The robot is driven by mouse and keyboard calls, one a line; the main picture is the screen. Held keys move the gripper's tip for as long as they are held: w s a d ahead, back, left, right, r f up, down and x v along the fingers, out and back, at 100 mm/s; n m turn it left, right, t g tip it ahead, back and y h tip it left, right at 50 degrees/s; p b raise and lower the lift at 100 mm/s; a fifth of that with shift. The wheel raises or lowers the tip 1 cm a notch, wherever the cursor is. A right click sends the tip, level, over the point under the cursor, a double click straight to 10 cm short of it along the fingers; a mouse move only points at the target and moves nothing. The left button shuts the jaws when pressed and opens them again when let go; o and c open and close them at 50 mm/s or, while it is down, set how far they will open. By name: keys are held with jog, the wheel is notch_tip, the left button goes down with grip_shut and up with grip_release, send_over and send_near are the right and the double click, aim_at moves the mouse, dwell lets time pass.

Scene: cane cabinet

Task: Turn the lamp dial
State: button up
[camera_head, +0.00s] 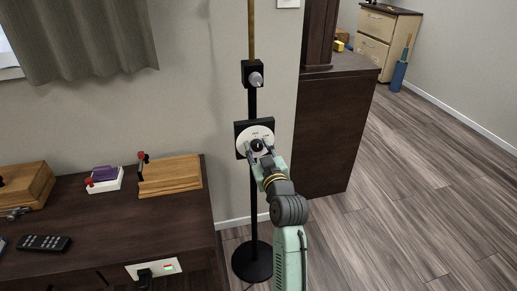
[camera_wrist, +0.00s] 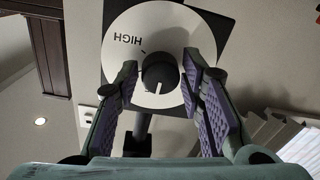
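The lamp dial is a black knob (camera_head: 257,145) on a round white plate (camera_head: 244,139) with a black square backing, mounted on the lamp's black pole (camera_head: 253,203). In the wrist view the knob (camera_wrist: 160,74) has a white pointer mark, and the plate (camera_wrist: 122,62) reads HIGH, upside down. My gripper (camera_head: 259,156) is at the dial. In the wrist view my gripper (camera_wrist: 158,82) is open, with a purple-padded finger on each side of the knob. The left finger is apart from it; the right finger is very close, and I cannot tell if it touches.
A black box with a grey knob (camera_head: 256,79) sits higher on the pole. The round black base (camera_head: 252,262) stands on the floor. A dark wooden table (camera_head: 110,228) with a remote (camera_head: 43,243) is at left; a dark cabinet (camera_head: 333,130) is close at right. Floor is clear further right.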

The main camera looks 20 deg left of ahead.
jog(key=c, duration=0.7)
jog(key=shift+c, duration=0.2)
jog(key=shift+r+m, duration=0.1)
jog(key=shift+m, duration=0.2)
jog(key=m+p, duration=0.2)
jog(key=m, duration=0.2)
jog(key=shift+r+m, duration=0.1)
jog(key=shift+m, duration=0.3)
jog(key=m+p, duration=0.2)
jog(key=m, duration=0.1)
jog(key=shift+m+p, duration=1.1)
jog(key=shift+m, duration=0.6)
jog(key=o, duration=1.2)
jog(key=shift+f, duration=0.2)
jog(key=shift+c, duration=0.2)
